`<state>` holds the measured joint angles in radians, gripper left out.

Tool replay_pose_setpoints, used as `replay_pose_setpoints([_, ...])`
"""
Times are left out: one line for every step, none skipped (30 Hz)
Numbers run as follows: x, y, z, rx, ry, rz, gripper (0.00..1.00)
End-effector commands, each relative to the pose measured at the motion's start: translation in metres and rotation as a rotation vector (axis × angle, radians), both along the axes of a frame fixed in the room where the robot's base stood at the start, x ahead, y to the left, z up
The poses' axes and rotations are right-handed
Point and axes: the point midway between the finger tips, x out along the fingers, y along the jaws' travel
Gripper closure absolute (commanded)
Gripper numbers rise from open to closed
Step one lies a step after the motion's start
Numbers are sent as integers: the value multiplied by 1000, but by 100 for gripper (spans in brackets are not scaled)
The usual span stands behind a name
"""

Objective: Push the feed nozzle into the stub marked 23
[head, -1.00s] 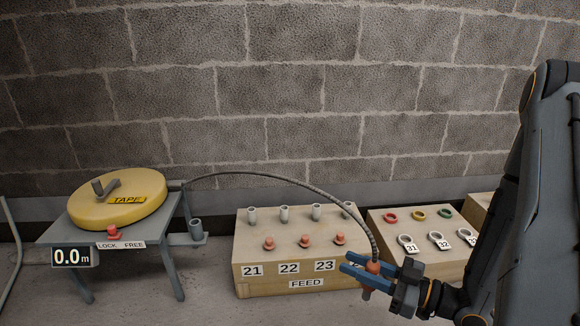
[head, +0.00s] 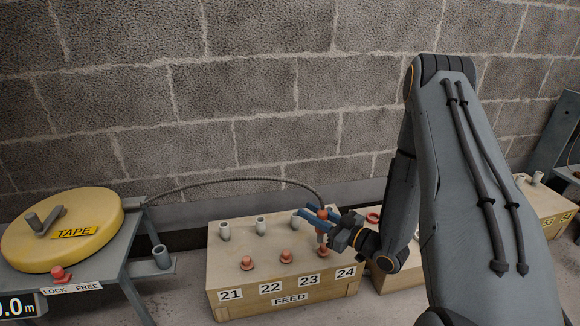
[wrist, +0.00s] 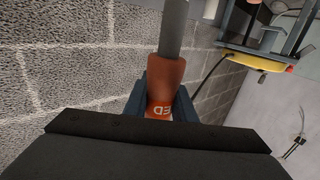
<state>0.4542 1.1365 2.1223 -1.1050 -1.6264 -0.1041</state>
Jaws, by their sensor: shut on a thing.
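The feed nozzle (head: 321,230) is orange, on the end of a grey flexible conduit (head: 230,181) that arcs over from the left. My gripper (head: 312,217) has blue fingers shut on the nozzle. In the wrist view the nozzle (wrist: 165,85) sits between the fingers with part of its lettering showing. The pale wooden FEED box (head: 222,270) carries labels 21 to 24. Stub 23 (head: 296,219) is a grey upright tube in the back row, just left of the nozzle. The nozzle is over the box; its tip is hard to make out. The stub marked 24 is hidden by my gripper.
Orange plugs (head: 247,263) stand in the front row of the box. Two more grey stubs (head: 224,231) stand at left. A second wooden box is partly behind my arm. A block wall rises behind.

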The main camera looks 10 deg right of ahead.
Motion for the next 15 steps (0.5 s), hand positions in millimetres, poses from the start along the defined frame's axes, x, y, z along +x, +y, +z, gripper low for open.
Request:
replay_pose_setpoints([24,3,4,-1,-5,-43,100])
replay_pose_setpoints([37,3,6,-2,-5,-75,100])
replay_pose_setpoints([55,3,8,-1,-5,-116,100])
replay_pose_setpoints([69,4,11,-1,-7,-148,100])
replay_pose_setpoints([81,5,13,1,-5,-178,100])
replay_pose_setpoints([96,7,17,0,-6,-218,100])
replay_pose_setpoints([107,9,20,2,-6,-246,100])
replay_pose_setpoints([117,11,23,2,-6,-273,100])
replay_pose_setpoints([129,13,27,2,-6,-308,100])
replay_pose_setpoints([137,14,30,2,-6,-333,100])
replay_pose_setpoints([144,16,33,2,-4,-354,100])
replay_pose_setpoints([153,18,36,3,-4,-382,100])
replay_pose_setpoints([158,20,38,3,-4,-400,100])
replay_pose_setpoints([162,21,40,2,-3,-416,100])
replay_pose_setpoints([167,23,42,3,-2,-433,100])
